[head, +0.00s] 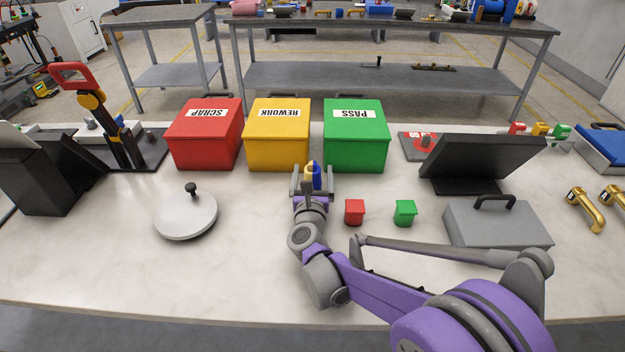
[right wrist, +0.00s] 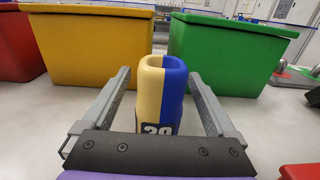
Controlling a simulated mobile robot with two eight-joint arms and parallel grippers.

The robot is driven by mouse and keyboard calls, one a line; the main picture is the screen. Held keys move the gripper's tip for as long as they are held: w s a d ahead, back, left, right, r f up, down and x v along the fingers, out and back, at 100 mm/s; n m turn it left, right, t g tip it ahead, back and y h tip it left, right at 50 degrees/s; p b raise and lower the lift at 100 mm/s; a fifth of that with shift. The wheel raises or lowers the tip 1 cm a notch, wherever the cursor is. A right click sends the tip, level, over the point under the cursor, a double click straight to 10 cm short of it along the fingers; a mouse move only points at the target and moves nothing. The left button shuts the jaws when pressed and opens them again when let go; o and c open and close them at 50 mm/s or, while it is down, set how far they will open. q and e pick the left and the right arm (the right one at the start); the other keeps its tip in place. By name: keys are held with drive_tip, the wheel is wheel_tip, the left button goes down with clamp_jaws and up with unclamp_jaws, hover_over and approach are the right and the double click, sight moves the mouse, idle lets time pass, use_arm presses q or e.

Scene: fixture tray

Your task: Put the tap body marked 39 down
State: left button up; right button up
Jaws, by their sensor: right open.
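The tap body (right wrist: 161,92) is a short upright piece, cream-yellow on its left half and blue on its right, with an open top. A dark label with white digits is partly cut off below by my gripper's dark base. My right gripper (head: 312,180) is open, with one finger on each side of the tap body. In the right wrist view, gaps show between the fingers and the tap body (right wrist: 160,100). My left gripper is not in view.
Red SCRAP (head: 204,138), yellow REWORK (head: 277,140) and green PASS (head: 356,142) bins stand behind the tap body. A small red block (head: 354,212) and green block (head: 405,213) sit to the right. A round grey lid (head: 186,217) lies left. The table front is mostly clear.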

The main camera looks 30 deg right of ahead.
drive_tip(key=shift+w+d, duration=0.25)
drive_tip(key=shift+w, duration=0.25)
drive_tip(key=shift+s, duration=0.1)
clamp_jaws()
